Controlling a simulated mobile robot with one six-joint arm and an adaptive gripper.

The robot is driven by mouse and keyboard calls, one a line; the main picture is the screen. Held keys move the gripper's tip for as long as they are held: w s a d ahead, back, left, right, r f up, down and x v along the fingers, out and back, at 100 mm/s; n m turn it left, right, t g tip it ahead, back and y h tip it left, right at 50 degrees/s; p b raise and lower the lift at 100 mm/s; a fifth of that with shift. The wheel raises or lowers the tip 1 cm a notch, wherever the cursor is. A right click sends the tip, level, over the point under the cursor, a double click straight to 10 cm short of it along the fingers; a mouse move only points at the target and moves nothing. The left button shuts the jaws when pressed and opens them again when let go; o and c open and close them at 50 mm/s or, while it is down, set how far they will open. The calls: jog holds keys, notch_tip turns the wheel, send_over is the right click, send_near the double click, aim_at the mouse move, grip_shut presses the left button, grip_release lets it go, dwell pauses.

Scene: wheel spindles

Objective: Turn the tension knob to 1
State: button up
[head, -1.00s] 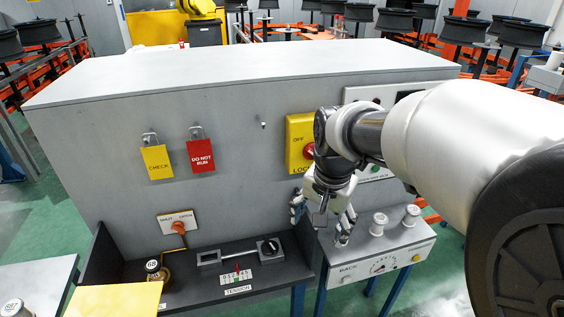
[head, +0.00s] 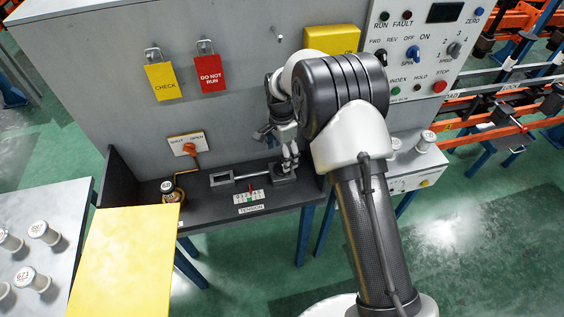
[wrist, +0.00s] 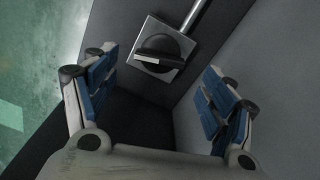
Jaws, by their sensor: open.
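The tension knob (wrist: 165,50) is a black round knob with a raised bar and a white mark, on a square metal plate. In the wrist view it lies beyond and between my open fingers, nearer the left one, with nothing between the pads. My gripper (head: 278,148) is above the right end of the dark shelf in the head view and hides much of the knob. A metal rod runs left from the knob's plate (head: 284,180) to a slotted block (head: 222,179). The tension scale (head: 249,196) has a red pointer near its middle; its digits are too small to read.
The grey cabinet wall rises close behind the shelf (head: 215,205), with an orange wait/open handle (head: 189,149) and hanging tags. The rack box (head: 408,183) stands right of the shelf.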

notch_tip(320, 180, down, 4)
jog(key=shift+f+b, duration=0.25)
jog(key=shift+b, duration=0.3)
jog(key=shift+c, duration=0.2)
jog(key=c, duration=1)
jog(key=shift+n, duration=0.3)
